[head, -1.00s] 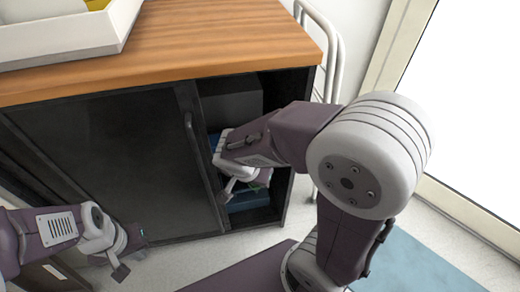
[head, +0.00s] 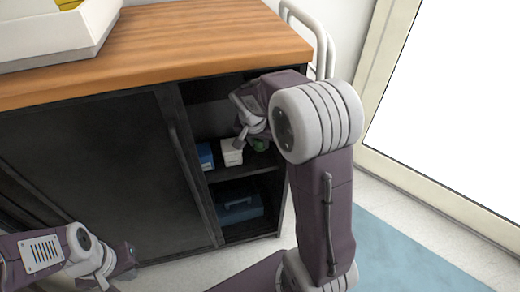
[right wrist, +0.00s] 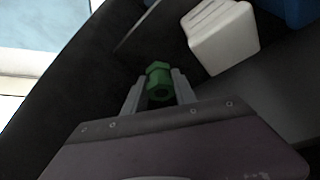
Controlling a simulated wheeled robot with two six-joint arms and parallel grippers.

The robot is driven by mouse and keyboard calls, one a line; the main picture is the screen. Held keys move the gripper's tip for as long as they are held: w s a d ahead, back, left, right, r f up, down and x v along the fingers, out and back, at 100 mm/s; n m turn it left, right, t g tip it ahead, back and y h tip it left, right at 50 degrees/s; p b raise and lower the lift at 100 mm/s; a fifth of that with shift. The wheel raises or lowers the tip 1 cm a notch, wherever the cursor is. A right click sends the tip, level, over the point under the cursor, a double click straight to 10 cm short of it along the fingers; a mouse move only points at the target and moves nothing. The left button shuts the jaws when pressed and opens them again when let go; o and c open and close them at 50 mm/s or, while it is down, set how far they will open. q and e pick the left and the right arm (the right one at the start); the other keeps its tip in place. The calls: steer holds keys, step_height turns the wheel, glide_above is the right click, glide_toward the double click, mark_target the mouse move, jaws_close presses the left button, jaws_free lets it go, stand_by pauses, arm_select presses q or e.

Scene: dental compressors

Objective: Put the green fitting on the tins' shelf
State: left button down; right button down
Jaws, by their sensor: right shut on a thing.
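The green fitting (right wrist: 158,84) is between the two fingers of my right gripper (right wrist: 158,92), which is shut on it. In the head view the right gripper (head: 252,143) is inside the open bay of the cabinet, and the fitting (head: 261,146) shows just past a finger. The upper shelf (head: 246,169) holds a white tin (head: 231,152) and a blue tin (head: 205,156), left of the gripper. The white tin (right wrist: 222,38) is close by in the right wrist view. Whether the fitting touches the shelf cannot be told. My left gripper (head: 117,270) is open and empty, low at the left.
The dark cabinet's sliding door (head: 100,165) covers its left part. A blue toolbox (head: 238,207) sits in the lower compartment. A pale tray (head: 60,35) stands on the wooden top (head: 200,45). A white rail (head: 322,45) is beside the cabinet at right.

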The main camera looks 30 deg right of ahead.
mark_target(260, 148)
steer(key=shift+w+d, duration=0.3)
step_height(260, 148, down, 4)
steer(key=b, duration=0.3)
steer(key=shift+b, duration=0.3)
steer(key=shift+r+p, duration=0.3)
steer(key=shift+f, duration=0.25)
steer(key=c, duration=1.3)
jaws_free()
steer(key=shift+r, duration=0.1)
